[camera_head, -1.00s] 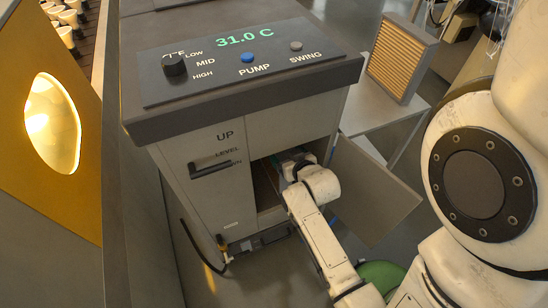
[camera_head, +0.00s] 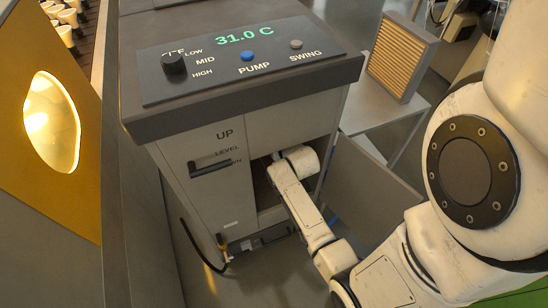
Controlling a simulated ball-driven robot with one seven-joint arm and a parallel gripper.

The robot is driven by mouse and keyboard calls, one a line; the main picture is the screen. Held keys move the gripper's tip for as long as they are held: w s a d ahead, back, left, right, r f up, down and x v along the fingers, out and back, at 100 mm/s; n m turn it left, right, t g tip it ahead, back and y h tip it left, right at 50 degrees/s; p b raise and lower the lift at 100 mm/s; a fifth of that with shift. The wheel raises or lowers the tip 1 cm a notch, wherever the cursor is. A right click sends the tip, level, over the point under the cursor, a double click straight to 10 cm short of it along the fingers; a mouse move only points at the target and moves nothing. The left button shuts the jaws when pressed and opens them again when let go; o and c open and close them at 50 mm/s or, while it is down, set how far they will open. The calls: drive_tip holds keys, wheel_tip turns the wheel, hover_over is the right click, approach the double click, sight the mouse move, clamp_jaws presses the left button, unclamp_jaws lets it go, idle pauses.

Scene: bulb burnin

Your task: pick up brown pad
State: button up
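I cannot see a brown pad lying loose. A framed panel with tan pleats (camera_head: 397,58) stands upright on the side table at the upper right; I cannot tell whether it is related to the pad. My arm reaches into the open lower compartment (camera_head: 262,180) of the grey cooler cabinet (camera_head: 185,155). The wrist is at the compartment's opening, and my gripper's fingers are hidden inside, so its state and anything it holds do not show.
The open cabinet door (camera_head: 372,192) hangs out to the right, beside my arm. A light side table (camera_head: 385,118) stands behind it. A control panel (camera_head: 240,62) reading 31.0 C tops the cabinet. A yellow panel with a lit round window (camera_head: 50,125) is at left.

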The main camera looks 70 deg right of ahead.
drive_tip(key=shift+r, duration=0.1)
clamp_jaws()
idle(0.7)
